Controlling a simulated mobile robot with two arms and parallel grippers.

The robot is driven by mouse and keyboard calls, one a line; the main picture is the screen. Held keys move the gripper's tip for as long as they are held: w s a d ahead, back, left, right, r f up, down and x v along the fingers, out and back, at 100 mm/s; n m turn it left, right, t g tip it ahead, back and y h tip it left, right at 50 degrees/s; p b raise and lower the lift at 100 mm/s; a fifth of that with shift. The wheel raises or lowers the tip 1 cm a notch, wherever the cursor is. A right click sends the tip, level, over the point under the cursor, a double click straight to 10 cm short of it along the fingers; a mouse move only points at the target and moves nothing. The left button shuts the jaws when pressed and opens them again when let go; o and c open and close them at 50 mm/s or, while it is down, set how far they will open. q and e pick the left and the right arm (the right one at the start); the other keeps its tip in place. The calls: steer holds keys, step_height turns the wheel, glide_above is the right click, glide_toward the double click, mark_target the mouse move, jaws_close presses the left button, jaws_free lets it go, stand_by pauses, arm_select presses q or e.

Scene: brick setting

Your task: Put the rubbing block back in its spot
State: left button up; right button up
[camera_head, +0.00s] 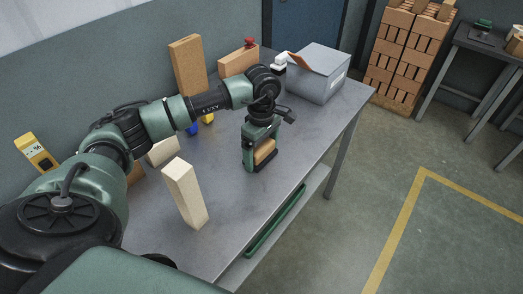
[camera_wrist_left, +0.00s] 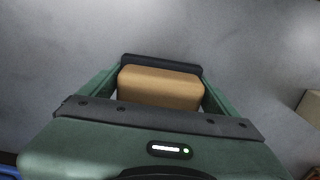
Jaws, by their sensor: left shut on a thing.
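My left gripper (camera_head: 262,152) points down over the middle of the grey table (camera_head: 235,185). It is shut on a tan block with a dark part along one side, which I take for the rubbing block (camera_head: 264,149). My right gripper is not in view.
A pale upright block (camera_head: 184,192) stands at the near left of the table. A brown brick (camera_head: 187,65), a flatter brick (camera_head: 238,61) with a red thing on top, and a grey box (camera_head: 318,72) stand along the back. The table's front right strip is clear.

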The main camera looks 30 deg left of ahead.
mark_target(262, 146)
arm_select(q)
steer(key=o, duration=1.3)
steer(key=shift+f, duration=0.1)
step_height(262, 146, up, 12)
steer(key=shift+r+b, duration=0.2)
steer(key=shift+b, duration=0.5)
steer(key=shift+f, duration=0.1)
